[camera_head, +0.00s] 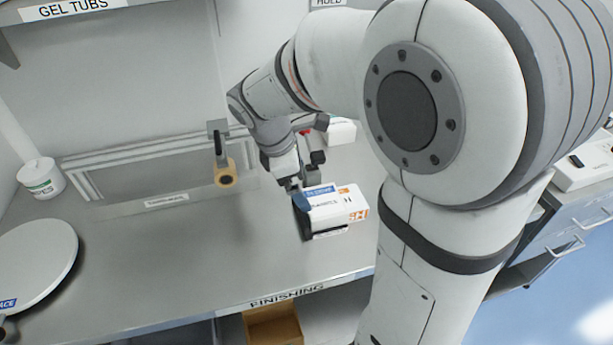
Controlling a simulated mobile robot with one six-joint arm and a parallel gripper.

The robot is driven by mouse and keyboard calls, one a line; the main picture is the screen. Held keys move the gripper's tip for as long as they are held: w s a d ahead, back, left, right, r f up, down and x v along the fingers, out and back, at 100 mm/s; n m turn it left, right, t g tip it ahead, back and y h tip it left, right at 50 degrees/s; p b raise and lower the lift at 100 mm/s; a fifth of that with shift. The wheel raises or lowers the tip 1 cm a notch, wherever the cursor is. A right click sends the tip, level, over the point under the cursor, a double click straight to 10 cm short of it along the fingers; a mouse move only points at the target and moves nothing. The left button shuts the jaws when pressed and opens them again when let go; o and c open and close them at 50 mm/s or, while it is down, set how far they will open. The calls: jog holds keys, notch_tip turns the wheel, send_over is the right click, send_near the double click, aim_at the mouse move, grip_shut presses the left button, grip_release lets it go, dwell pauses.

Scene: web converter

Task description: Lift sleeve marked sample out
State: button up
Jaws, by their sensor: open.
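My gripper (300,178) is open, pointing down over the bench, just above and at the left end of a group of packages. The group shows a white box (338,203) with a blue label strip and orange marks on its right end. A dark blue piece (302,201) stands at its left end, close under the gripper's fingers. A black holder (307,228) shows at the lower left of the box. The print is too small to tell which piece is marked sample. I cannot tell whether the fingers touch anything.
The bench (190,250) is clear left of the packages. A tape roll on a bracket (223,173), a wipes tub (40,178) and a round white disc (38,262) stand further left. A white box (341,131) sits behind the gripper. A shelf (120,22) overhangs at upper left.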

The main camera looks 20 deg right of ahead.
aim_at(323, 208)
jog(key=shift+n, duration=0.9)
jog(key=x, duration=0.3)
jog(key=w+a+x, duration=0.1)
jog(key=x, duration=0.5)
jog(key=shift+w+a+f, duration=0.15)
jog(key=shift+f, duration=0.2)
jog(key=shift+h, duration=0.3)
jog(key=c, duration=0.6)
